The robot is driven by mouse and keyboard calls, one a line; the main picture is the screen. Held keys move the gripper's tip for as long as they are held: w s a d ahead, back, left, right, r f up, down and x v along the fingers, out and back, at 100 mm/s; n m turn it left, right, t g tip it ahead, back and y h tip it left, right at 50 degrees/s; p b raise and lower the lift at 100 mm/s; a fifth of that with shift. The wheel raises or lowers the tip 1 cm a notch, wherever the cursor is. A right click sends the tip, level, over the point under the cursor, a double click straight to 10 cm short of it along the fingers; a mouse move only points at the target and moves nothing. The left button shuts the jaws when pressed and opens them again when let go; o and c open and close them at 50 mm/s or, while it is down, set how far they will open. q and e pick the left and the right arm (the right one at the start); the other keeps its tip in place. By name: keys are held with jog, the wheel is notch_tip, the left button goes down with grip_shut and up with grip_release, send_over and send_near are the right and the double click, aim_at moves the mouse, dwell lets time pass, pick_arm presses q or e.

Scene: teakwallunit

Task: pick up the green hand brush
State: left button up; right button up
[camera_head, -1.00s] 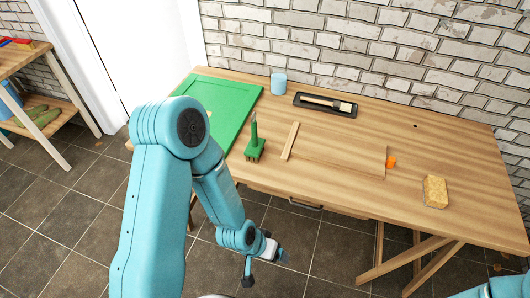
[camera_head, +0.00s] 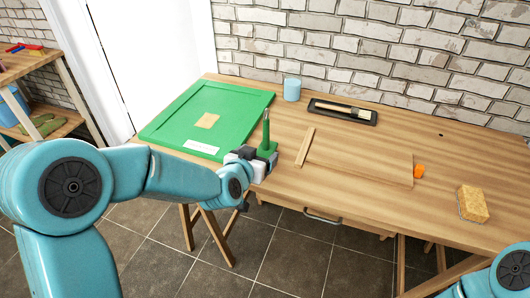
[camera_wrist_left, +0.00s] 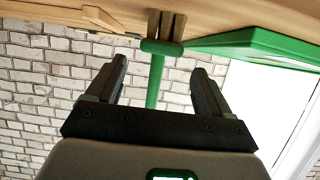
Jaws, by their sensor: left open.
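The green hand brush (camera_head: 266,132) stands handle up near the table's front edge, just right of the green panel. Its lower part is partly hidden by my left gripper (camera_head: 259,163), which is at the brush from the front left. In the left wrist view, the picture is upside down and the brush's green handle (camera_wrist_left: 155,78) lies between the two spread fingers of my left gripper (camera_wrist_left: 160,75). Gaps show on both sides of the handle, so the jaws are open around it. My right gripper is out of view; only part of that arm shows at bottom right.
The wooden table (camera_head: 360,210) carries a green panel (camera_head: 235,107), a blue cup (camera_head: 292,89), a black tray (camera_head: 343,111) with a brush, a wooden strip (camera_head: 305,147), an orange piece (camera_head: 419,171) and a sponge (camera_head: 472,204). A brick wall (camera_head: 400,50) stands behind.

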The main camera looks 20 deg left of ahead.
aim_at(264, 118)
pick_arm(q)
jog(key=x, duration=0.6)
jog(key=shift+w+d+f, duration=0.15)
jog(key=shift+w+f, duration=0.1)
jog(key=shift+f, duration=0.05)
jog(key=shift+s+r, duration=0.1)
jog(key=c, duration=1.3)
notch_tip(264, 118, up, 11)
jog(key=p, duration=0.3)
jog(key=shift+p, duration=0.35)
notch_tip(264, 118, up, 9)
jog(key=p, duration=0.5)
